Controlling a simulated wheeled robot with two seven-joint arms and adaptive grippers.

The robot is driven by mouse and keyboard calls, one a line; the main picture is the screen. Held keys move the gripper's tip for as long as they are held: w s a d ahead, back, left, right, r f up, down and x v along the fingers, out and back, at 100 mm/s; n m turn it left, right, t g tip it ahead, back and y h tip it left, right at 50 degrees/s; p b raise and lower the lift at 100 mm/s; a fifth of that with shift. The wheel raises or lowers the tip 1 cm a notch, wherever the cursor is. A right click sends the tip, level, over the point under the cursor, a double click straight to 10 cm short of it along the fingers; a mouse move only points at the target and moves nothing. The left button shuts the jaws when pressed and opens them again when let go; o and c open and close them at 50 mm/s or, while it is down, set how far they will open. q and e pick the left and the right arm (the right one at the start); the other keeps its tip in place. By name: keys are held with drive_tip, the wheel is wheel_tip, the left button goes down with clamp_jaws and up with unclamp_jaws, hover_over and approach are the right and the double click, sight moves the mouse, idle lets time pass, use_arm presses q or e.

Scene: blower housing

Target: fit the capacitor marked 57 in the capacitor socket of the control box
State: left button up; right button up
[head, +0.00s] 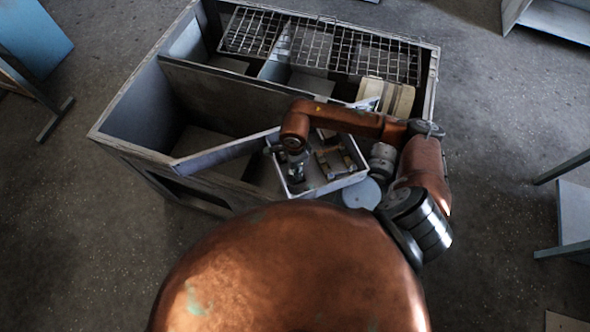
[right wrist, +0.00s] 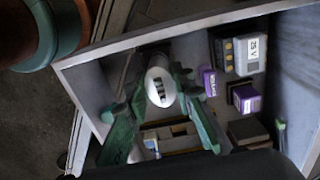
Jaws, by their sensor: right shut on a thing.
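The control box (head: 343,184) is a pale open tray in the front right part of the large housing; its wall (right wrist: 165,37) also shows in the right wrist view. My right gripper (head: 296,178) reaches down into the left part of this box. In the right wrist view its green fingers (right wrist: 160,95) are shut on a white, round-ended capacitor (right wrist: 159,86). Dark marks show on the capacitor's end, too small to read surely. A tan fitting (right wrist: 172,138) lies below the capacitor in that view; I cannot tell if it is the socket. My left gripper is not in view.
Purple blocks (right wrist: 246,98) and a grey block with a white label (right wrist: 238,53) sit at the right inside the box. The housing (head: 150,113) has high walls and a wire grid (head: 320,47) at the back.

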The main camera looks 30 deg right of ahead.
drive_tip(key=shift+f, duration=0.2)
drive_tip(key=o, duration=1)
drive_tip(key=shift+o, duration=0.2)
wheel_tip(320, 180, up, 12)
drive_tip(key=shift+w, duration=0.1)
